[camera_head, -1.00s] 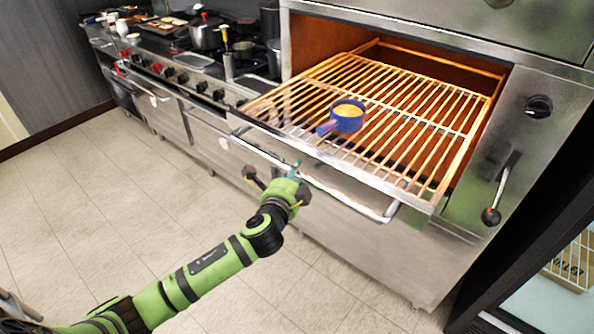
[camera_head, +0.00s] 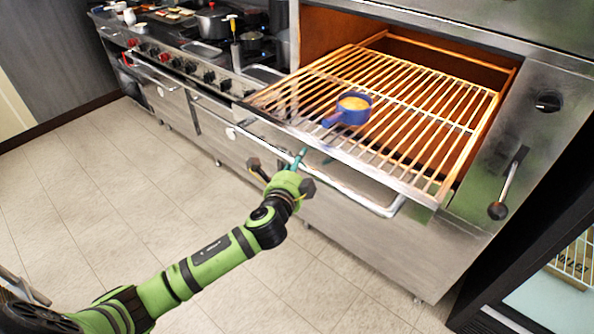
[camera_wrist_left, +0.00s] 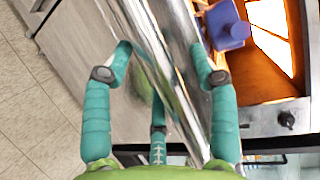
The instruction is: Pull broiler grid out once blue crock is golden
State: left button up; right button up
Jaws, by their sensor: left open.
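The broiler grid (camera_head: 468,148) is a rack of glowing wire bars. It reaches from the lit broiler cavity to the front of the stainless unit. The blue crock (camera_head: 352,116) stands on it, handle toward the front left, with golden-orange contents. Part of the crock shows in the left wrist view (camera_wrist_left: 226,27). My left gripper (camera_head: 298,158) is at the front of the unit, by the long metal front handle (camera_head: 360,200). In the left wrist view its teal fingers (camera_wrist_left: 163,65) are open, with shiny metal bars between them. Contact is unclear. My right gripper is out of view.
A range with pots (camera_head: 215,22) stands at the back left. A lever with a black knob (camera_head: 498,210) and a dial (camera_head: 548,101) are right of the cavity. A dark-framed glass-front cabinet (camera_head: 575,270) is at the lower right. The tiled floor (camera_head: 100,210) at left is clear.

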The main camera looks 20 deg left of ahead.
pick_arm(q)
jog(key=s+r, duration=0.2)
jog(key=s, duration=0.9)
jog(key=shift+s+d, duration=0.25)
jog(key=shift+s, duration=0.1)
jog(key=s+a+f+n+g, duration=0.2)
jog(key=s+f+g, duration=0.1)
jog(key=f, duration=0.8)
jog(key=s+a+f+n+g, duration=0.2)
jog(key=f, duration=0.9)
jog(key=s+a+f+n+g, duration=0.2)
jog(key=s+f+g, duration=0.1)
jog(key=f, duration=0.9)
jog(key=s+f+n+g, duration=0.4)
jog(key=s+f+n, duration=0.1)
jog(key=s+f, duration=0.8)
jog(key=s+d+f+n+g, duration=0.1)
jog(key=s+f+n, duration=0.1)
jog(key=s, duration=0.8)
jog(key=s+d+f+n+g, duration=0.2)
jog(key=s+f, duration=0.2)
jog(key=s, duration=0.5)
jog(key=shift+s+d+n+h+b, duration=0.15)
jog(key=shift+s+n+h+b, duration=0.15)
jog(key=shift+s+n+h, duration=0.1)
